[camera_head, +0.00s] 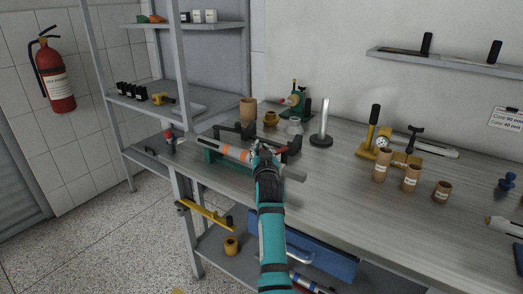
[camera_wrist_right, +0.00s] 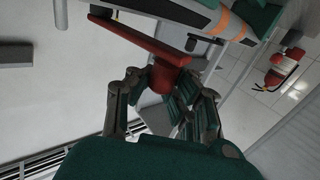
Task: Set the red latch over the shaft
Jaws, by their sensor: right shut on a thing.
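My right gripper (camera_head: 264,153) is at the workbench, above the shaft's right part. In the wrist view, my right gripper (camera_wrist_right: 165,88) is shut on the round lower end of the red latch (camera_wrist_right: 138,42). The latch's long bar extends up and left from the fingers. The grey shaft (camera_head: 236,151) with orange bands lies across a green stand (camera_head: 222,165). In the wrist view, the shaft (camera_wrist_right: 196,12) is just beyond the latch; whether they touch is unclear. In the head view, a red part (camera_head: 293,145) beside the gripper looks like the latch, partly hidden. My left gripper is out of view.
Brown cardboard cores (camera_head: 380,165) stand on the right of the bench. A metal post on a black base (camera_head: 321,138) and a green tool (camera_head: 294,98) stand behind the shaft. A yellow press (camera_head: 372,140) is further right. The bench's front middle is clear.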

